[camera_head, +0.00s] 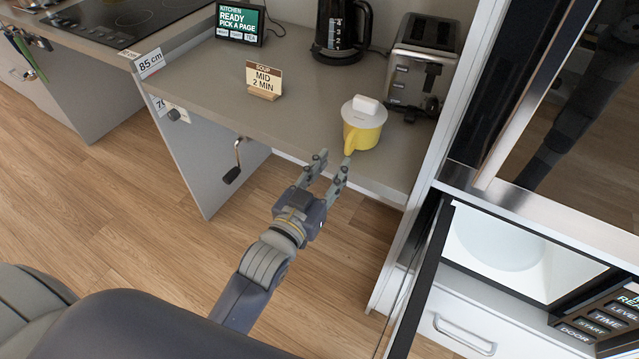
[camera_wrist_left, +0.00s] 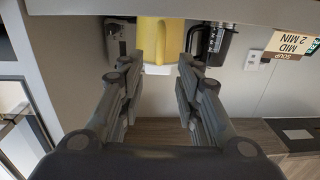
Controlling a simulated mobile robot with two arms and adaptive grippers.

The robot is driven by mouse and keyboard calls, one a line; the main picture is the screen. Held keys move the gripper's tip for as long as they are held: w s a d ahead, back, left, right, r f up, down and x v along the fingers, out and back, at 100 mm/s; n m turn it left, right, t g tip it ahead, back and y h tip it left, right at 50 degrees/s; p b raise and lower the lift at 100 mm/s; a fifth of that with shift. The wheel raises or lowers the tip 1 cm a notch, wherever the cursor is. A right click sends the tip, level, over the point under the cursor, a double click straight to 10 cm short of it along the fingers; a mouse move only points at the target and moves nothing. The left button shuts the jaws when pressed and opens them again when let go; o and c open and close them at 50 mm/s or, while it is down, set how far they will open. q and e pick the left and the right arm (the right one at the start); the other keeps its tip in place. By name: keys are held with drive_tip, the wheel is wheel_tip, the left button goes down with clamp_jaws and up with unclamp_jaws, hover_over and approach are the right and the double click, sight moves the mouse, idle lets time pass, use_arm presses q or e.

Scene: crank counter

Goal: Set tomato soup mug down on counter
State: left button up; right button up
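The yellow mug (camera_head: 362,132) with a white lid stands upright on the grey counter (camera_head: 215,85), near its front edge and in front of the toaster. Its handle points toward my left gripper (camera_head: 333,166). The left gripper is open and empty, just short of the mug at the counter's front edge. In the left wrist view, the yellow mug (camera_wrist_left: 158,38) shows beyond and between the two spread fingers (camera_wrist_left: 155,78), with clear gaps on both sides. My right gripper does not show in either view.
A toaster (camera_head: 422,65) and black kettle (camera_head: 342,30) stand behind the mug. A "SOUP MID 2 MIN" sign (camera_head: 264,80) stands left of it. A crank (camera_head: 235,165) hangs on the counter's side. An open microwave (camera_head: 500,240) is at the right.

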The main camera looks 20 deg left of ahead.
use_arm(q)
drive_tip(key=shift+s+a, duration=0.2)
drive_tip(key=shift+s, duration=1.05)
drive_tip(key=shift+s+a, duration=0.2)
drive_tip(key=shift+s, duration=1)
drive_tip(key=s+f+g, duration=0.2)
drive_tip(key=f+g, duration=0.1)
drive_tip(key=f, duration=0.9)
drive_tip(key=s+f+g+y, duration=0.1)
drive_tip(key=s+f+g, duration=0.15)
drive_tip(key=f, duration=0.85)
drive_tip(key=s+f+g, duration=0.2)
drive_tip(key=s+f, duration=0.1)
drive_tip(key=f, duration=0.9)
drive_tip(key=s+a+f+g, duration=0.4)
drive_tip(key=s+f+g, duration=0.1)
drive_tip(key=s+f, duration=0.9)
drive_tip(key=s+a+f+g+y, duration=0.1)
drive_tip(key=s+f, duration=0.3)
drive_tip(key=s, duration=0.4)
drive_tip(key=s+a+f+g, duration=0.3)
drive_tip(key=s+f, duration=0.2)
drive_tip(key=s, duration=0.4)
drive_tip(key=shift+a+f+y, duration=0.15)
drive_tip(key=shift+y, duration=0.25)
